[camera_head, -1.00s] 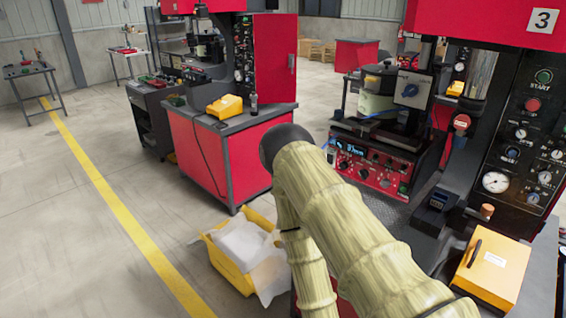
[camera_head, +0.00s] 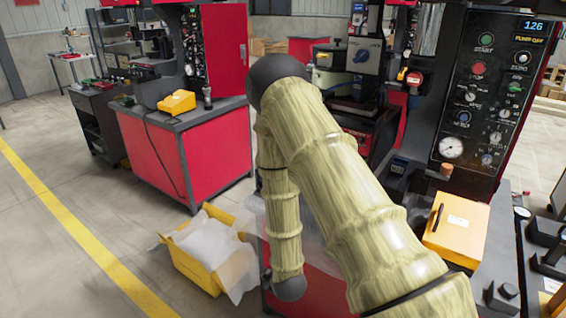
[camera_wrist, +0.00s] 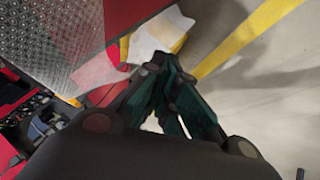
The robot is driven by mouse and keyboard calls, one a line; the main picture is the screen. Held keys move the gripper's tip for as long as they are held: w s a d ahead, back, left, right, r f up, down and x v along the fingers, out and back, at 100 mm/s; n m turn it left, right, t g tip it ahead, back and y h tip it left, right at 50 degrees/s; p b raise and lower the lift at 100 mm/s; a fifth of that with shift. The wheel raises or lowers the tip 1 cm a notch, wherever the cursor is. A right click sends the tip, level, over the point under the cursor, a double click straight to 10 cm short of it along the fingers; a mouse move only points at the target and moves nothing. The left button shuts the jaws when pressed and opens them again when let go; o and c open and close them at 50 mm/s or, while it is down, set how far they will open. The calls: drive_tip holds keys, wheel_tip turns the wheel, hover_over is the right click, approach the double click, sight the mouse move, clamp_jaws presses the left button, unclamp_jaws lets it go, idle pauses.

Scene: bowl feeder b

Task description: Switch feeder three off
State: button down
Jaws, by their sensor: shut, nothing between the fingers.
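The right-hand machine shows in the head view with its black control panel (camera_head: 487,95), which has a green START button (camera_head: 486,40), a red button (camera_head: 478,68), small knobs and gauges. A display at its top reads 126, with PUMP OFF below. A grey plate with a blue knob (camera_head: 362,56) stands left of the panel. The red front unit below it is mostly hidden behind my arm. My gripper (camera_wrist: 160,65) shows in the wrist view, shut and empty, above the floor and a metal tread surface, touching nothing visible. It is hidden in the head view.
A yellow box (camera_head: 457,228) with a black handle sits on the bench at right. A yellow bin with white wrapping (camera_head: 205,248) stands on the floor beside my arm. A red bench (camera_head: 215,155) stands at left. Floor near the yellow line (camera_head: 75,225) is clear.

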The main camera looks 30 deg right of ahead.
drive_tip(key=w+d+r+n+t+h+b, duration=0.1)
drive_tip(key=w+d+r+n+t+b, duration=0.1)
drive_tip(key=w+d+r, duration=0.2)
drive_tip(key=w+d+r+n+t+h+b, duration=0.1)
drive_tip(key=w+d+r+n+t+b, duration=0.1)
drive_tip(key=w+d+r, duration=0.2)
drive_tip(key=w+d+r+n+t+h+b, duration=0.1)
drive_tip(key=w+d+r+t+b, duration=0.1)
drive_tip(key=w+d+r, duration=0.3)
drive_tip(key=shift+w+r+n+t+h+b, duration=0.15)
drive_tip(key=shift+w+r, duration=0.45)
drive_tip(key=shift+w, duration=0.35)
drive_tip(key=shift+w+r+n+t+h+b, duration=0.1)
drive_tip(key=shift+w+r+t, duration=0.1)
drive_tip(key=shift+w+r, duration=0.6)
drive_tip(key=shift+w+r+n+t+h+b, duration=0.15)
drive_tip(key=shift+w+r, duration=0.25)
drive_tip(key=shift+w, duration=0.7)
drive_tip(key=w+d+r+n+t+h+b, duration=0.1)
drive_tip(key=w+d+r+n+t+b, duration=0.1)
drive_tip(key=d+r, duration=0.3)
wheel_tip(320, 180, up, 4)
drive_tip(key=shift+w+d+r+h, duration=0.3)
drive_tip(key=shift+w+h, duration=0.1)
drive_tip(key=shift+w, duration=0.15)
drive_tip(key=s+d+p+x, duration=0.1)
drive_tip(key=d+x, duration=0.1)
drive_tip(key=x, duration=1.1)
drive_tip(key=shift+d+p, duration=0.25)
drive_tip(key=shift+p, duration=0.05)
